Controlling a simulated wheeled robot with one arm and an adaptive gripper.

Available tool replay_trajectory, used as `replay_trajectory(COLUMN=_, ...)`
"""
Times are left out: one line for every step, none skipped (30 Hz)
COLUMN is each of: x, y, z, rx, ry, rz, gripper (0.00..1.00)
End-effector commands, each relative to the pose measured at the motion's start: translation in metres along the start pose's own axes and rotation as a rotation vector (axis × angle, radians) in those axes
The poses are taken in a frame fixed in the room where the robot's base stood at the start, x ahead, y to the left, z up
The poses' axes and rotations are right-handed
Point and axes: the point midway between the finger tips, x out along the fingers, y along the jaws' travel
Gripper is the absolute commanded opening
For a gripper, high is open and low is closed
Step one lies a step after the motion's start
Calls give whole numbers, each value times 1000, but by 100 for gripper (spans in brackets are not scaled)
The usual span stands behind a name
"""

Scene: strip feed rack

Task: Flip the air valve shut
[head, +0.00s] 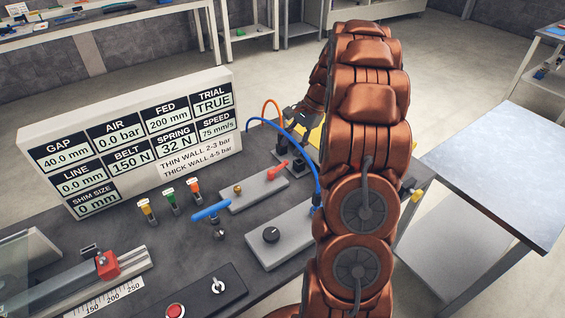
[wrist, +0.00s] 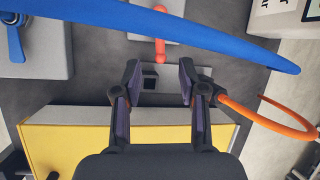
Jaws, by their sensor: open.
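A red lever (head: 278,170) lies along the right end of a grey plate (head: 250,194) that also carries a brass knob (head: 238,189). It looks like the air valve's handle, but I read no label on it. In the wrist view the red lever (wrist: 160,42) is at the top, just beyond my fingertips. My gripper (wrist: 160,72) is open and empty, its fingers either side of a small black block (wrist: 149,82) and apart from the lever. The panel (head: 140,135) reads AIR 0.0 bar.
A blue hose (wrist: 200,32) crosses the wrist view close to the camera; an orange hose (wrist: 262,118) loops at right. A yellow block (wrist: 80,150) lies under my gripper. A blue handle (head: 212,210) and grey box with black knob (head: 271,235) stand nearby.

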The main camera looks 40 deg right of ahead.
Motion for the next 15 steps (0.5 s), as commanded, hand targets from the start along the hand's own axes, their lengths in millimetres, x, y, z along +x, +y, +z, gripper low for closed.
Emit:
replay_trajectory(x=2, y=0, z=0, rx=2, ry=-1, rz=0, gripper=41)
replay_trajectory(x=3, y=0, z=0, rx=2, ry=-1, rz=0, gripper=41)
replay_trajectory(x=5, y=0, z=0, rx=2, ry=-1, rz=0, gripper=41)
replay_trajectory(x=8, y=0, z=0, rx=2, ry=-1, rz=0, gripper=41)
replay_trajectory(x=10, y=0, z=1, rx=1, ry=-2, rz=1, gripper=41)
replay_trajectory(x=14, y=0, z=1, rx=2, ry=-4, rz=2, gripper=41)
replay_trajectory(x=18, y=0, z=2, rx=2, ry=-5, rz=3, gripper=41)
replay_trajectory(x=22, y=1, z=2, rx=2, ry=-6, rz=4, gripper=41)
replay_trajectory(x=27, y=1, z=2, rx=2, ry=-6, rz=5, gripper=41)
replay_trajectory(x=31, y=0, z=2, rx=2, ry=-4, rz=3, gripper=41)
replay_trajectory(x=35, y=0, z=2, rx=1, ry=-3, rz=3, gripper=41)
replay_trajectory(x=41, y=0, z=2, rx=1, ry=-4, rz=3, gripper=41)
replay_trajectory(x=45, y=0, z=2, rx=0, ry=-5, rz=3, gripper=41)
replay_trajectory(x=50, y=0, z=3, rx=0, ry=-5, rz=3, gripper=41)
replay_trajectory(x=56, y=0, z=2, rx=1, ry=-4, rz=3, gripper=41)
